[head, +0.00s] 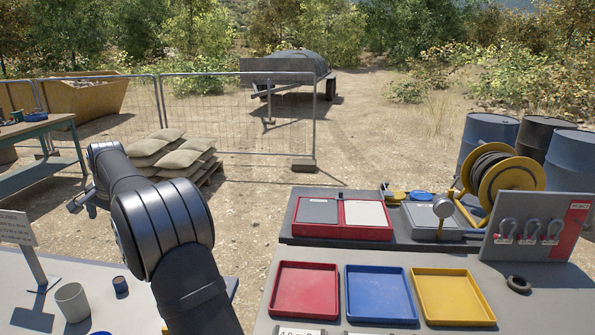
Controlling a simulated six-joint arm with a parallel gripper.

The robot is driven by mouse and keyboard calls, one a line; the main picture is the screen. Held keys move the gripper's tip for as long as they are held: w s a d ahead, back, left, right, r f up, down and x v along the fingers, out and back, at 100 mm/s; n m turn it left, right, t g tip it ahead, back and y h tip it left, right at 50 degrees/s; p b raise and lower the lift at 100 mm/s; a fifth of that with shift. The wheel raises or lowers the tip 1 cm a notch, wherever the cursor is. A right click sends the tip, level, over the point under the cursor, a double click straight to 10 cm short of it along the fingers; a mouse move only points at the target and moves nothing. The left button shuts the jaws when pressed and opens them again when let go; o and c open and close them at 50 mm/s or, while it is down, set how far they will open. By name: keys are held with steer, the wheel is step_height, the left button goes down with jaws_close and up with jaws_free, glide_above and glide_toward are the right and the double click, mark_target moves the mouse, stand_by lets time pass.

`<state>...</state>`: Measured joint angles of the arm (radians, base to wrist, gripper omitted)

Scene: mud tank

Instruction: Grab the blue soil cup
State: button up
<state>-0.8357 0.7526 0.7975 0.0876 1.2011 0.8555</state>
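A small dark blue cup (120,285) stands upright on the pale table at the lower left, just right of a larger grey cup (72,301). I cannot tell for sure that it is the soil cup. My arm rises from the bottom of the picture and bends to the left, above and behind these cups. What seems to be my gripper (77,202) shows as a small dark part at the arm's far end, apart from the cups. Its fingers are too small and turned away to tell open from shut.
A sign (17,228) stands left of the cups. Red (304,314), blue (381,320) and yellow (454,321) trays sit on the right table. Behind them are a hose reel (506,182) and a shackle board (537,228). Sandbags (170,153) lie beyond my arm.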

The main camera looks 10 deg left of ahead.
stand_by(0.4)
steer(key=c, duration=0.8)
steer(key=shift+f, duration=0.15)
steer(key=n, duration=1.4)
glide_toward(119, 281)
steer(key=shift+g, duration=0.3)
steer(key=x, duration=0.5)
steer(key=shift+f, duration=0.15)
steer(key=shift+w+x, duration=0.15)
steer(key=shift+x, duration=1.15)
steer(key=shift+w+x, duration=0.15)
steer(key=shift+x, duration=1.1)
